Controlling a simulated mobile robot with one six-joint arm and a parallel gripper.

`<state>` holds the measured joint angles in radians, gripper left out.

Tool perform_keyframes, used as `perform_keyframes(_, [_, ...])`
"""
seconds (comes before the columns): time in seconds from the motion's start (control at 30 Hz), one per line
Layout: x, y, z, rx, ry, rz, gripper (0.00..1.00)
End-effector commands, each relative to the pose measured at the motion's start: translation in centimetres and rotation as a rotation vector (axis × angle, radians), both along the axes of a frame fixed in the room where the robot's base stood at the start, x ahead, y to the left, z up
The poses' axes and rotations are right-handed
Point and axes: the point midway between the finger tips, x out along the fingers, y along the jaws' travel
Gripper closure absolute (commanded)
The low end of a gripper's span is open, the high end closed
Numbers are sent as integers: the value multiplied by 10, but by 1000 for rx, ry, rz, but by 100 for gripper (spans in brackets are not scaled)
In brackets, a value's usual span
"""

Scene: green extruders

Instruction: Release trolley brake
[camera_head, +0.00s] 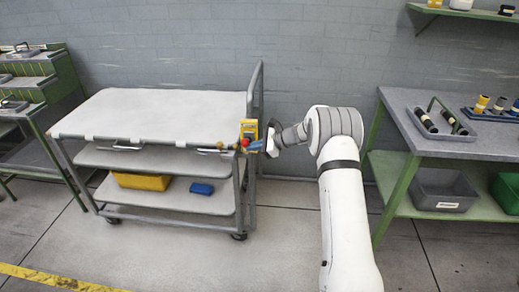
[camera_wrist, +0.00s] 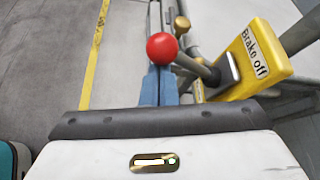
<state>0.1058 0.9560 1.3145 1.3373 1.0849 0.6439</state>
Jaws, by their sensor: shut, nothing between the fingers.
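The grey trolley (camera_head: 150,113) stands left of my arm, with a yellow brake box (camera_head: 249,126) at its right end. In the wrist view the yellow box (camera_wrist: 263,55) reads "Brake off". A grey lever (camera_wrist: 195,67) runs left from it to a red ball knob (camera_wrist: 162,46). My gripper (camera_wrist: 158,80) has blue fingers shut together, with nothing between them. The tips lie right by the knob, which overlaps them in the picture; I cannot tell whether they touch. In the head view my gripper (camera_head: 257,145) is beside the box, at the small red knob (camera_head: 245,142).
The trolley's lower shelves carry a yellow bin (camera_head: 142,181) and a blue box (camera_head: 202,189). A green-legged workbench (camera_head: 475,148) stands right of my arm, and a stepped green rack (camera_head: 60,75) at far left. The floor before the trolley is clear.

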Motion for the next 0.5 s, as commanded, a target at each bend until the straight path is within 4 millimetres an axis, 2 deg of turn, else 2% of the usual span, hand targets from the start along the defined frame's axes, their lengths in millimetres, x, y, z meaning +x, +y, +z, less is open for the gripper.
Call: perform_keyframes(0.5, [0,0,-5,0,1,1,100])
